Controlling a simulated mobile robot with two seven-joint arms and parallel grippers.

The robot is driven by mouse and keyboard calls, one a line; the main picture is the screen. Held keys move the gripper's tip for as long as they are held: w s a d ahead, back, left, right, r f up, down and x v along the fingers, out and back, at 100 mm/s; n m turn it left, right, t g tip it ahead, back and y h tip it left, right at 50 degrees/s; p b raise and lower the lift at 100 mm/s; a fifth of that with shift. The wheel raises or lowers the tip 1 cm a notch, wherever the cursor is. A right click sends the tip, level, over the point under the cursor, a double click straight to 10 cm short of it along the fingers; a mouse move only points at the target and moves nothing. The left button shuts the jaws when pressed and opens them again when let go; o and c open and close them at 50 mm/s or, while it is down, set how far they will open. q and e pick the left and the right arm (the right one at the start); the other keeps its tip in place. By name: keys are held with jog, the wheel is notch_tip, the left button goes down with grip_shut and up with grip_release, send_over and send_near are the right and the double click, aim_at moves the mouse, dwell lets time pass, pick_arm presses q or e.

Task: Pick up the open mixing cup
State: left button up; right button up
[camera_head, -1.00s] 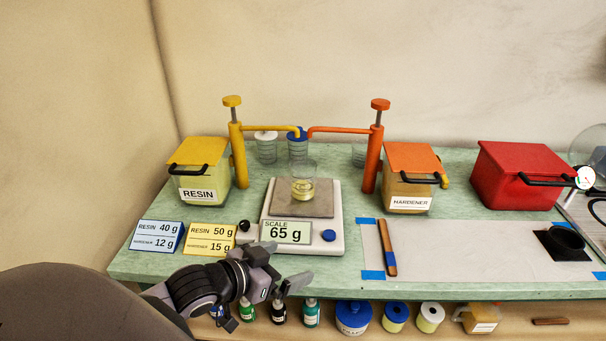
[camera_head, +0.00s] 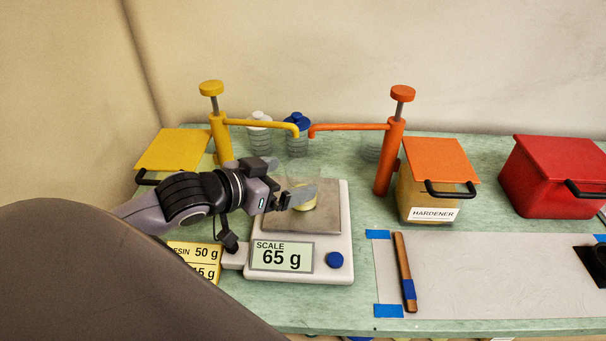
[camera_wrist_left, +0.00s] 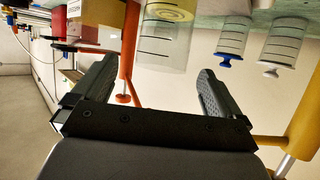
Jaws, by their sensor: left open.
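The open mixing cup (camera_head: 309,203) is clear, with pale yellow liquid at its bottom. It stands upright on the metal plate of the scale (camera_head: 344,262), whose display reads 65 g. My left gripper (camera_head: 286,182) is open just left of the cup, and one finger covers part of it in the head view. In the left wrist view, the cup (camera_wrist_left: 165,45) appears at the top, ahead of and between the two spread fingers (camera_wrist_left: 155,80). I cannot tell whether a finger touches it. My right gripper is not in view.
The yellow pump (camera_head: 219,135) and orange pump (camera_head: 390,155) have spouts meeting behind and above the cup. Blue-lidded (camera_head: 297,140) and white-lidded (camera_head: 259,138) cups stand behind. The hardener box (camera_head: 432,185) is to the right. A stick (camera_head: 404,270) lies on the grey mat.

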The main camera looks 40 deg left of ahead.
aim_at(314, 170)
pick_arm(q)
jog(key=shift+p+x, duration=0.4)
jog(key=shift+x, duration=3.25)
jog(key=shift+a, duration=0.1)
jog(key=shift+r, duration=0.1)
jog(key=c, duration=1.1)
jog(key=shift+c, duration=0.3)
jog(key=shift+r, duration=0.15)
